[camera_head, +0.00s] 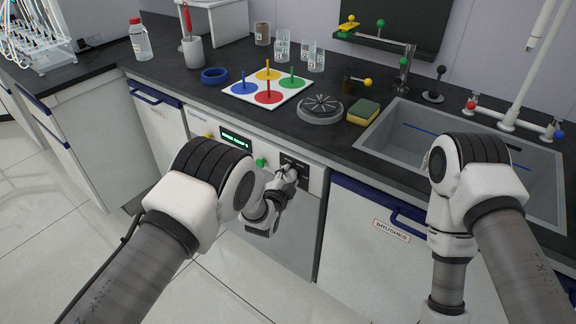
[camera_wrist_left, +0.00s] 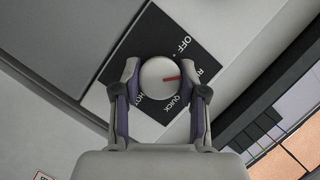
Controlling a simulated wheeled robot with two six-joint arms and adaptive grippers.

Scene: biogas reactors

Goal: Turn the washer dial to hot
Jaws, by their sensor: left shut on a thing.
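The washer (camera_head: 272,235) is built in under the counter, with a green-lit display (camera_head: 236,139) on its front panel. Its dial sits on a black plate (camera_head: 299,163) at the panel's right end; my left gripper (camera_head: 286,175) largely hides it in the head view. In the left wrist view the round white dial (camera_wrist_left: 158,78) is between the two fingers of my left gripper (camera_wrist_left: 161,80), which is shut on it. The dial's red mark points right, toward a partly hidden label starting with R. OFF is above that, QUICK and HOT below. My right gripper is out of view.
A green button (camera_head: 260,162) is close left of my left gripper. The sink (camera_head: 525,170) and a drawer labelled BRUSHES (camera_head: 375,240) are to the right. The counter above holds a coloured peg board (camera_head: 297,87), a sponge (camera_head: 363,112) and a round grey drain piece (camera_head: 320,108).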

